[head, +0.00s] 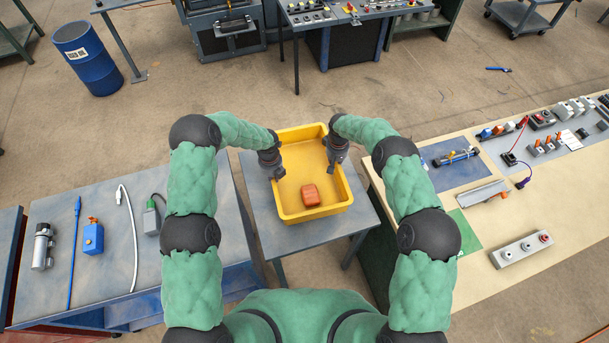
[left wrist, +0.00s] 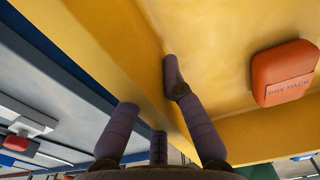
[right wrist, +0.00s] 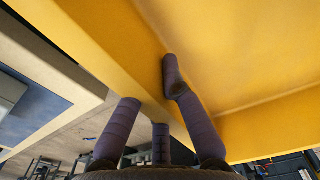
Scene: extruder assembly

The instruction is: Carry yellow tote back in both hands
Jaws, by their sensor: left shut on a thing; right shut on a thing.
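The yellow tote (head: 290,213) is in the middle of the head view, over a small grey table (head: 262,232). I cannot tell whether it touches the tabletop. An orange-red pack (head: 310,195) lies inside it; it also shows in the left wrist view (left wrist: 284,73) with printed letters. My left gripper (head: 276,172) is shut on the tote's left wall, with fingers on both sides of it. My right gripper (head: 333,165) is shut on the right wall in the same way. Both wrist views show the fingers straddling the yellow wall, for the left (left wrist: 150,95) and the right (right wrist: 150,95).
A blue-grey bench (head: 105,255) with a cable, blue parts and a cylinder stands at the left. A beige workbench (head: 510,220) with several devices stands close at the right. A blue barrel (head: 90,60) and machines stand at the back. Open floor (head: 210,100) lies beyond the tote.

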